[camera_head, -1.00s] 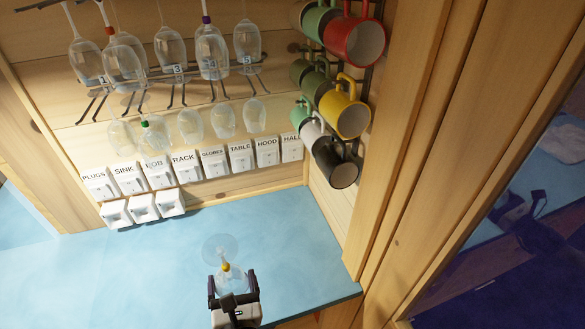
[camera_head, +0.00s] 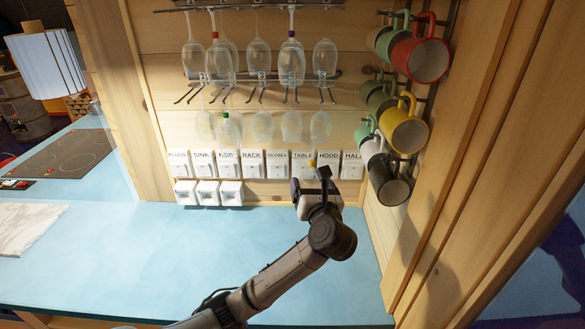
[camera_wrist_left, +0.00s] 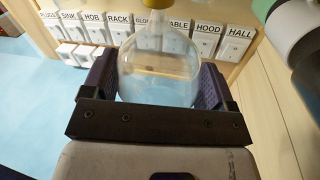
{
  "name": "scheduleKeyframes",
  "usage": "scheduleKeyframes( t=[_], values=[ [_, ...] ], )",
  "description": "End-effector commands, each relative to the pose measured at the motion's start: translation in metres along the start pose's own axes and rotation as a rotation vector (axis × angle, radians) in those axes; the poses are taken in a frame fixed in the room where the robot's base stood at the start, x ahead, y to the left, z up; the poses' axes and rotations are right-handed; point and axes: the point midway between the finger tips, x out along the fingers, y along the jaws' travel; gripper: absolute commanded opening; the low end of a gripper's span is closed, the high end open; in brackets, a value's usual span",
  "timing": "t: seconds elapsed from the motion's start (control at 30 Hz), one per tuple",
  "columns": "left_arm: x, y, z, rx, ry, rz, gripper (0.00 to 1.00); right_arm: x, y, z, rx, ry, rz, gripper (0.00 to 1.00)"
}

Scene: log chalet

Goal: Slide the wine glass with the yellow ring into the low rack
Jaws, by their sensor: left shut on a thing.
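The wine glass with the yellow ring (camera_wrist_left: 160,72) is between the fingers of my left gripper (camera_wrist_left: 160,85), which is shut on its bowl. The yellow ring (camera_wrist_left: 153,12) is beyond the bowl, at the top of the left wrist view. In the head view the ring (camera_head: 312,163) shows just above my left gripper (camera_head: 316,188), in front of the switches, while my gripper hides most of the bowl. The low rack (camera_head: 262,77) is on the wall above, with numbered tags and prongs. My right gripper is not in view.
Several glasses hang below the low rack, one with a green ring (camera_head: 225,116). Labelled switches (camera_head: 251,164) line the wall under them. Mugs such as a yellow one (camera_head: 404,131) hang at the right. The blue counter (camera_head: 200,260) is clear below.

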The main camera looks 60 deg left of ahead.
Motion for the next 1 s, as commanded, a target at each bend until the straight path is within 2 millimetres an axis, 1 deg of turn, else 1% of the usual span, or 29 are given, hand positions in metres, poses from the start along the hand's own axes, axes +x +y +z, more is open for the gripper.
scheduleKeyframes(
  t=[0.03,0.1,0.2,0.3,0.5,0.93,1.0],
  values=[
    [0.013,0.01,0.008,-0.004,0.004,0.04,0.64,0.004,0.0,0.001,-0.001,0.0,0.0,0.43],
    [0.026,0.022,0.017,-0.003,0.012,0.083,0.64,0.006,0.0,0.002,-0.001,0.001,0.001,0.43],
    [0.04,0.035,0.027,-0.001,0.02,0.127,0.64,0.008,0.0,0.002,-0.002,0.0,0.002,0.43],
    [0.048,0.044,0.032,-0.002,0.026,0.154,0.64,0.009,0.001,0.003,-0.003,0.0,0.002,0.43],
    [0.052,0.049,0.036,0.0,0.029,0.169,0.64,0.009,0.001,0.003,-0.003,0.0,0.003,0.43],
    [0.05,0.048,0.034,-0.009,0.039,0.165,0.64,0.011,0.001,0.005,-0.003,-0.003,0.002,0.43],
    [0.053,0.048,0.035,-0.005,0.035,0.167,0.64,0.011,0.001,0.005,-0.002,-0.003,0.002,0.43]
  ],
)
